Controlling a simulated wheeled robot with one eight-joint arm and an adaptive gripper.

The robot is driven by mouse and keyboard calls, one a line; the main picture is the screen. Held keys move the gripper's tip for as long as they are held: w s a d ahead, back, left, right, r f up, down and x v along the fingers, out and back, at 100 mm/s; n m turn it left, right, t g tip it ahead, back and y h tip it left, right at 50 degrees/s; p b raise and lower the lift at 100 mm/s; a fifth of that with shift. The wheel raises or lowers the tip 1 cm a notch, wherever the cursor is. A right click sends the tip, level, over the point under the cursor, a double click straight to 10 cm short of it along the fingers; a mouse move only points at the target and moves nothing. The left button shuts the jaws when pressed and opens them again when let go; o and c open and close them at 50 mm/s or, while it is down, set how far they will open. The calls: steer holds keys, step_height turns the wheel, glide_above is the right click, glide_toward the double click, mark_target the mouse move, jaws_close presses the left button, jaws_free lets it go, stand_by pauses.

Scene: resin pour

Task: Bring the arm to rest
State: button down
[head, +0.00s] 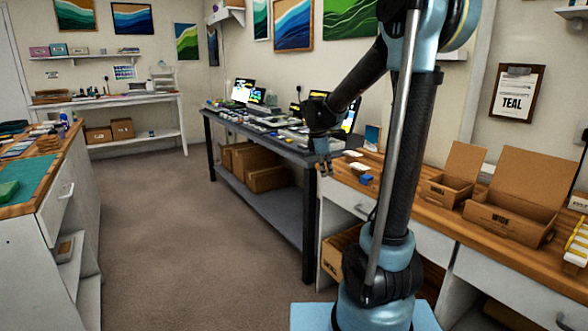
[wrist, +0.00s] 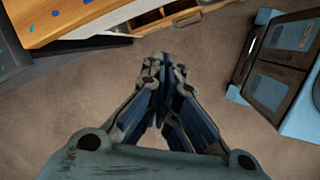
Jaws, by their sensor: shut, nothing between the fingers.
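My gripper (head: 324,168) hangs at the end of my arm, beside the left end of the wooden counter and near the dark table. In the wrist view my gripper (wrist: 161,65) points down over the carpet, its fingers drawn together with nothing between them. My arm stands upright on its blue base in the head view and bends over toward the left at the top. The arm hides part of the counter and the wall behind it.
The wooden counter (head: 408,190) holds open cardboard boxes (head: 512,207) at the right. A dark table (head: 282,149) with screens stands behind my gripper. A workbench with a green mat (head: 28,176) is at the left. The carpet (head: 190,240) between them is clear.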

steer(key=s+d+f+m+y, duration=0.1)
steer(key=s+d+m, duration=0.25)
steer(key=s, duration=0.55)
steer(key=s+d+m, duration=0.2)
steer(key=s+m, duration=0.3)
steer(key=s, duration=0.3)
steer(key=s+f+m, duration=0.4)
steer(key=s, duration=0.3)
steer(key=s+d+f+m+y, duration=0.1)
steer(key=s+f+m, duration=0.3)
steer(key=s, duration=0.3)
steer(key=shift+f+m+y, duration=0.3)
steer(key=shift+f+m, duration=0.05)
steer(key=shift+m, duration=0.3)
steer(key=shift+d, duration=0.1)
steer(key=shift+w+f, duration=0.2)
steer(key=shift+w, duration=0.3)
